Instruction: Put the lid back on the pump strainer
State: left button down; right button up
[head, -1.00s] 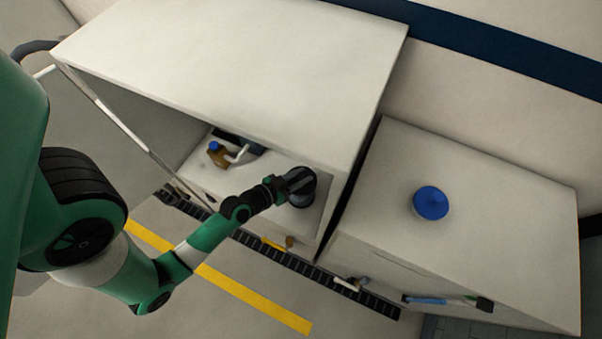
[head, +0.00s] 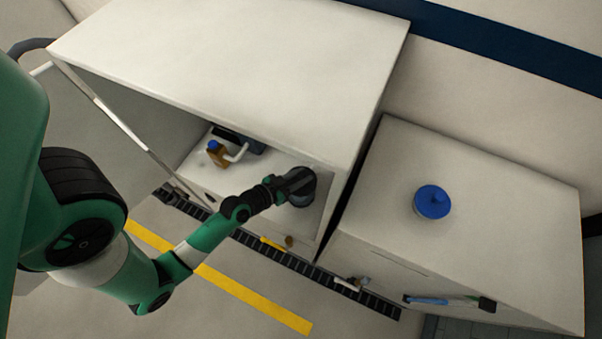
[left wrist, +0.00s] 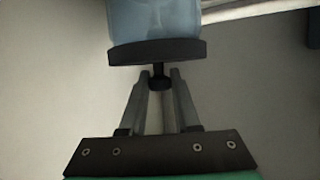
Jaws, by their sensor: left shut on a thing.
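The dark round lid (left wrist: 157,51) shows edge-on in the left wrist view, with its small knob (left wrist: 160,76) toward me. My left gripper (left wrist: 161,80) is shut on that knob. The clear bluish pump strainer body (left wrist: 155,20) is directly beyond the lid, which looks against or very close to its rim; I cannot tell whether it is seated. In the head view my left gripper (head: 287,188) reaches into the open cabinet, and the dark lid (head: 305,190) shows at its tip, hiding most of the strainer. My right gripper is not in view.
The white cabinet (head: 230,65) has a top panel above the arm. A brown bottle with a blue cap (head: 218,154) stands deeper inside. A blue-lidded round container (head: 432,202) sits on the right cabinet (head: 500,220). A brush (head: 450,301) is at its front.

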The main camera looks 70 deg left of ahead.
pick_arm(q)
jog(key=shift+f+b, duration=0.35)
jog(key=shift+f, duration=0.05)
jog(key=c, duration=0.5)
grip_release()
jog(key=shift+c, duration=0.2)
jog(key=b+v, duration=0.3)
jog(key=v, duration=0.8)
jog(key=shift+s+r, duration=0.2)
jog(key=shift+d, duration=0.1)
